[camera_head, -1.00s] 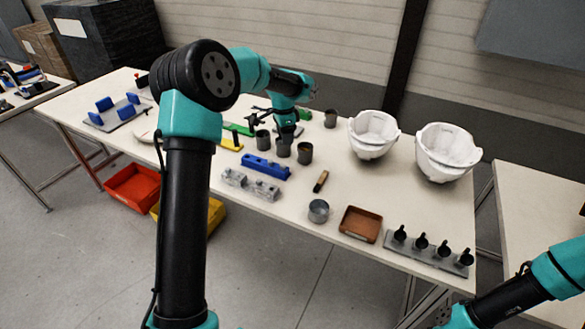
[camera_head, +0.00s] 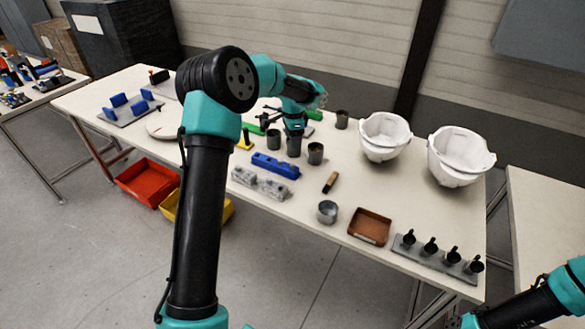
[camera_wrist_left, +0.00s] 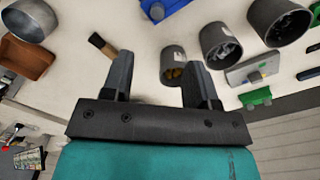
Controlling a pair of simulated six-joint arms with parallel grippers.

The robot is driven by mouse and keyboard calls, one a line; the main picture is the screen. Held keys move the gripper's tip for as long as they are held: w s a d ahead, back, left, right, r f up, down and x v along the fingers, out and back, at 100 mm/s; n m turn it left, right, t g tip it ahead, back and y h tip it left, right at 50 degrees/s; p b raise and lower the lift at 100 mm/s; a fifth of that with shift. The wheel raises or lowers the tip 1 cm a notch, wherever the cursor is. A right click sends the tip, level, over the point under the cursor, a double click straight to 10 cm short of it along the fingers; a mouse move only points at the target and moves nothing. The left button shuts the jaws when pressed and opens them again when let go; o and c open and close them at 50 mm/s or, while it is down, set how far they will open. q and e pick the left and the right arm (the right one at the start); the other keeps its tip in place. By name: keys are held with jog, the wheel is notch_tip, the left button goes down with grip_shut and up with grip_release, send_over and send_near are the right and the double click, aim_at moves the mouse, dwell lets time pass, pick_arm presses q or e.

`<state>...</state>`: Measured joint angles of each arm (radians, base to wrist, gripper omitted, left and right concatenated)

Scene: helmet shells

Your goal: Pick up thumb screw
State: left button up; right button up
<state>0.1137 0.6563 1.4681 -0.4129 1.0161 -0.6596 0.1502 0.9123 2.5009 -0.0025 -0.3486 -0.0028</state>
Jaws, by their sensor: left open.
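My left gripper (camera_head: 295,130) is above a group of dark cups at the table's middle. In the left wrist view my left gripper (camera_wrist_left: 160,80) is open, with nothing held between its fingers. A grey cup (camera_wrist_left: 172,52) holding small brass-coloured pieces shows between and beyond the fingertips. A second cup (camera_wrist_left: 221,43) with grey metal pieces sits to its right. I cannot tell which small pieces are the thumb screw. In the head view the cup contents are too small to make out. My right arm shows at the lower right; its gripper is out of view.
A brush (camera_head: 330,182), a silver cup (camera_head: 327,211) and a brown tray (camera_head: 369,226) lie toward the front. A grey rail (camera_head: 436,259) carries black knobs. Blue block (camera_head: 275,165) is left of the brush. Two white helmet shells (camera_head: 384,137) (camera_head: 459,155) stand at the right.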

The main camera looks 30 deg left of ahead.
pick_arm(q)
send_over(293, 165)
jog(key=f, duration=0.6)
jog(key=shift+w+a+f, duration=0.15)
jog(key=shift+w, duration=0.1)
jog(key=shift+s+f, duration=0.15)
jog(key=shift+f, duration=1.15)
jog(key=shift+s+f, duration=0.1)
jog(key=shift+f, duration=1.2)
jog(key=c, duration=1)
jog(key=shift+r, duration=0.2)
